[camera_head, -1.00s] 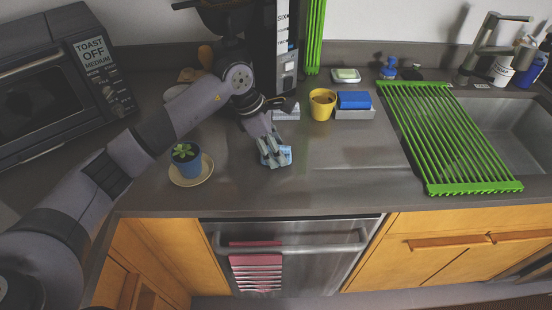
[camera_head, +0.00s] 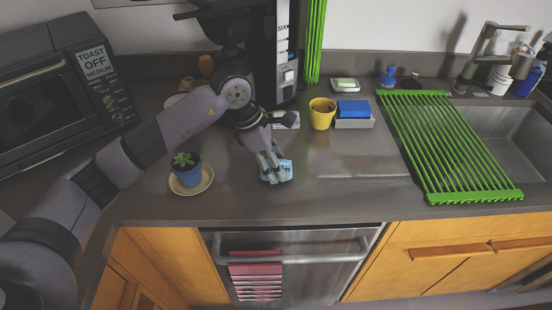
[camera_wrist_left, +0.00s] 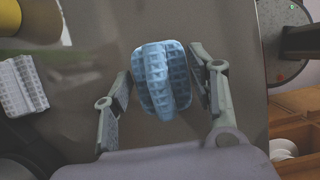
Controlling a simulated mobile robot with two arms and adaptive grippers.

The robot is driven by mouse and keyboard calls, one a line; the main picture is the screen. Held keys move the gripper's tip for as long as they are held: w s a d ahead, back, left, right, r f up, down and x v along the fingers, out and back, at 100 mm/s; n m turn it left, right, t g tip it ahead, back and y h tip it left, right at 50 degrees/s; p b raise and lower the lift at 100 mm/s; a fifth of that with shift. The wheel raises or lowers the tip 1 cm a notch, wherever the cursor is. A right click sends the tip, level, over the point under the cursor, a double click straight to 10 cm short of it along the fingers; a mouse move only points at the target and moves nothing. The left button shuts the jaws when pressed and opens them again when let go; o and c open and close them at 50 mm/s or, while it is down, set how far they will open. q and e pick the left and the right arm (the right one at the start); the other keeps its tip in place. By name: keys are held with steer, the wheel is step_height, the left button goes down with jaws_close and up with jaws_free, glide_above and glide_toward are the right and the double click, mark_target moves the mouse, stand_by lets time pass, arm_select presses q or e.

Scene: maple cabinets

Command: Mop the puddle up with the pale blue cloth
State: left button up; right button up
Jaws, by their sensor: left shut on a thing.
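In the left wrist view the cloth (camera_wrist_left: 162,80) sits between the two fingers, pinched into a ridge. I cannot tell whether it touches the counter. A faint glossy patch (camera_head: 365,166) on the counter to the right of the cloth may be the puddle; its outline is unclear. My right gripper is not in view.
A potted plant (camera_head: 186,172) on a saucer stands left of the cloth. Behind are a white folded cloth (camera_head: 288,120), a yellow cup (camera_head: 322,114) and a blue sponge (camera_head: 354,108) in a holder. A green rack (camera_head: 450,150) lies by the sink. The counter right of the cloth is clear.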

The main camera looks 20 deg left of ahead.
mark_target(284, 161)
arm_select(q)
steer(key=shift+r+p, duration=1.05)
steer(key=shift+r, duration=1.65)
